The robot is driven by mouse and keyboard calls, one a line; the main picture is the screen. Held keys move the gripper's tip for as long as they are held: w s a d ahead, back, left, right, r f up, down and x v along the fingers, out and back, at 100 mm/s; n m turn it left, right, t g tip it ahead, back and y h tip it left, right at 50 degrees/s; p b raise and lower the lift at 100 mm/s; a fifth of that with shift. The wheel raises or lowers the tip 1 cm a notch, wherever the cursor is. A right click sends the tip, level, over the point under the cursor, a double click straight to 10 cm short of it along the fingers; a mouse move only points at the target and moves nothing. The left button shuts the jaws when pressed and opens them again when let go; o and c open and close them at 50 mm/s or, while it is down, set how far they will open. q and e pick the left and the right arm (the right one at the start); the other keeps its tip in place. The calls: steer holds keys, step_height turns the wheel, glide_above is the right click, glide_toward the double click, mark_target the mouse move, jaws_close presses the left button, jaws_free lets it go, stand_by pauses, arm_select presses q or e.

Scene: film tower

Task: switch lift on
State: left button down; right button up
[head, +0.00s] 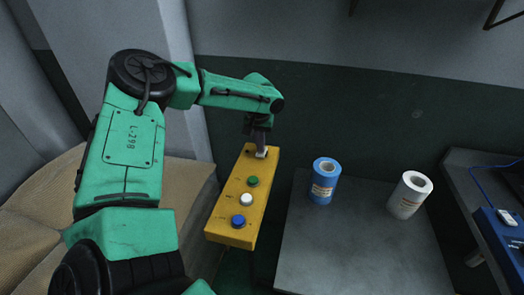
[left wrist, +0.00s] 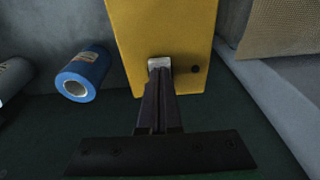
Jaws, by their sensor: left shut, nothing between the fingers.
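A yellow control box (head: 226,215) stands in the middle of the head view, with a green button (head: 253,181), a white button (head: 246,200) and a blue button (head: 238,221). A small grey metal piece (head: 261,153), possibly the lift switch, is at its far end. My left gripper (head: 260,146) is shut and empty, its tips at this piece. In the left wrist view the closed fingers (left wrist: 160,72) reach the metal piece (left wrist: 160,63) on the yellow box (left wrist: 165,25) and partly cover it. Contact and switch position cannot be told. My right gripper is out of view.
A grey table (head: 355,250) to the right holds a blue roll (head: 323,182) and a white roll (head: 409,196). A tan padded surface (head: 40,215) lies to the left. A dark wall is behind the box. A desk with a blue case (head: 497,240) is at the right edge.

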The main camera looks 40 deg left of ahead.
arm_select(q)
steer(key=shift+f+b, duration=0.4)
steer(key=shift+f, duration=0.15)
step_height(320, 180, up, 7)
steer(key=p, duration=0.5)
steer(key=shift+r, duration=0.1)
stand_by(0.6)
